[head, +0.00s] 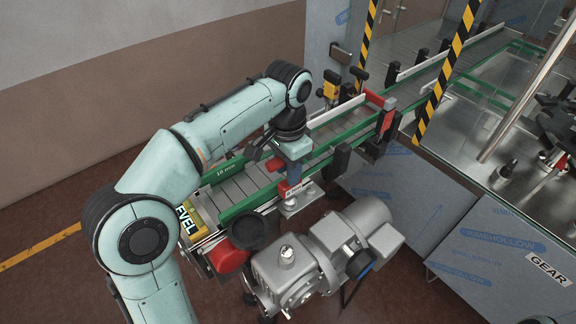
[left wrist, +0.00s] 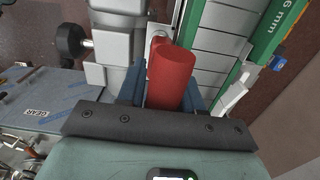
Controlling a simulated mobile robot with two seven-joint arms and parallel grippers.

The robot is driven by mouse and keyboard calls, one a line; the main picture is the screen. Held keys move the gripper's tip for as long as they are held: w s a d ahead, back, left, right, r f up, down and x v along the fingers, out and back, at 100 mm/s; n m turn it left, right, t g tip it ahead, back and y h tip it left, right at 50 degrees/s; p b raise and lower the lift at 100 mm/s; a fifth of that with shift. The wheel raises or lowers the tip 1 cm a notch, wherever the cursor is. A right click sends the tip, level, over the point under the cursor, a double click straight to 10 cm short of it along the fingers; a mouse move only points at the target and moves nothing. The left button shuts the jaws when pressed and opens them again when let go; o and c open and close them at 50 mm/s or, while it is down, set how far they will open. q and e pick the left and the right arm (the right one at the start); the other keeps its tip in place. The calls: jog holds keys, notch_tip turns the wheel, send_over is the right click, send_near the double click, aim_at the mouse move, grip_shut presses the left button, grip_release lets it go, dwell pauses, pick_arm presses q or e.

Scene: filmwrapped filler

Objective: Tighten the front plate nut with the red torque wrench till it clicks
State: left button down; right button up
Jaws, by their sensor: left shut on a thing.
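My left gripper (head: 293,172) reaches down from the pale green arm beside the green-railed conveyor. It is shut on the red torque wrench (head: 285,190), whose red body shows just below the fingers. In the left wrist view the red cylindrical handle of the wrench (left wrist: 171,74) stands between the blue fingers (left wrist: 162,88). A small grey metal plate (head: 309,196) lies under and beside the wrench, at the conveyor's near side. The front plate nut cannot be made out, and whether the wrench sits on it cannot be told. My right gripper is not in view.
A grey motor and gearbox (head: 322,252) stands close in front of the plate. The conveyor (head: 240,190) with green rails runs behind the gripper. Film-wrapped steel cabinets (head: 495,250) stand at the right.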

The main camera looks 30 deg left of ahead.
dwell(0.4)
pick_arm(q)
jog(key=shift+a+m+p, duration=0.1)
jog(key=shift+m+p, duration=0.3)
jog(key=shift+m, duration=1.3)
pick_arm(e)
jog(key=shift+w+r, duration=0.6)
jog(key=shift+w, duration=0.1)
pick_arm(q)
jog(key=shift+w+m+p, duration=0.1)
jog(key=shift+m+p, duration=0.2)
jog(key=shift+m, duration=1.2)
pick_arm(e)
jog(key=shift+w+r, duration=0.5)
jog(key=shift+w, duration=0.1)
